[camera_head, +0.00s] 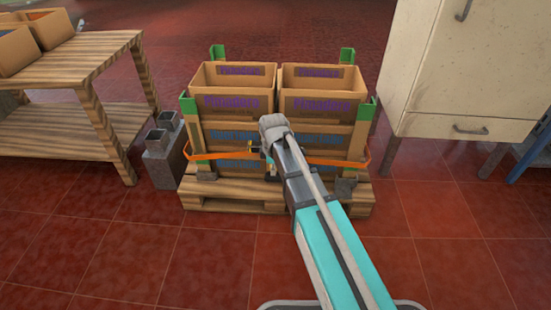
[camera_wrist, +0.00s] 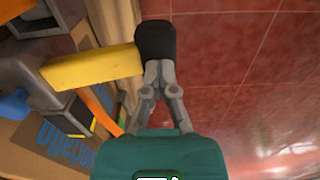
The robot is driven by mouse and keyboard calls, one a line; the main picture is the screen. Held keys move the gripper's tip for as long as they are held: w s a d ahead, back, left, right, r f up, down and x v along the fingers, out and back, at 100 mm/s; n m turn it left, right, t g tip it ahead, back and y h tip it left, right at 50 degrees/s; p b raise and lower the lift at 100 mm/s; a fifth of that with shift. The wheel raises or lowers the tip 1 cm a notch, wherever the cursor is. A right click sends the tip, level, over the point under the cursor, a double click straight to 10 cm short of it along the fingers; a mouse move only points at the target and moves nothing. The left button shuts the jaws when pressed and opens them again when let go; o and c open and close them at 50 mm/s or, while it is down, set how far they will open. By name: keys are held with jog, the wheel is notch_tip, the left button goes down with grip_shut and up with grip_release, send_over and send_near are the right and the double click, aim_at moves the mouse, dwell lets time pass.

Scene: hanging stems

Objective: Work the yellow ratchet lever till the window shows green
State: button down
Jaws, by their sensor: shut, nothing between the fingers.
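The yellow ratchet lever (camera_wrist: 92,66) runs across the left of the wrist view, out of a dark grey ratchet body (camera_wrist: 25,70). In the head view only a small bit of yellow (camera_head: 250,145) shows beside my arm's wrist. My gripper (camera_wrist: 156,45) is shut and empty, its dark fingertips right at the lever's free end; I cannot tell whether they touch. An orange strap (camera_wrist: 101,108) passes below the lever, and it circles the crates in the head view (camera_head: 225,155). I cannot make out a green window.
Cardboard crates (camera_head: 235,104) stand stacked on a wooden pallet (camera_head: 230,198) between green corner posts (camera_head: 190,106). A wooden table (camera_head: 75,60) and grey blocks (camera_head: 160,165) stand left, a cream cabinet (camera_head: 440,70) right. The red tiled floor in front is clear.

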jog(key=shift+s+r, duration=0.15)
jog(key=shift+r, duration=0.2)
jog(key=shift+r+p, duration=0.7)
jog(key=shift+p, duration=0.1)
jog(key=shift+f, duration=0.15)
jog(key=shift+w+f+b, duration=0.15)
jog(key=shift+f+b, duration=0.6)
jog(key=shift+b, duration=0.1)
jog(key=shift+w+f+b, duration=0.1)
jog(key=shift+f+b, duration=0.65)
jog(key=shift+b, duration=0.05)
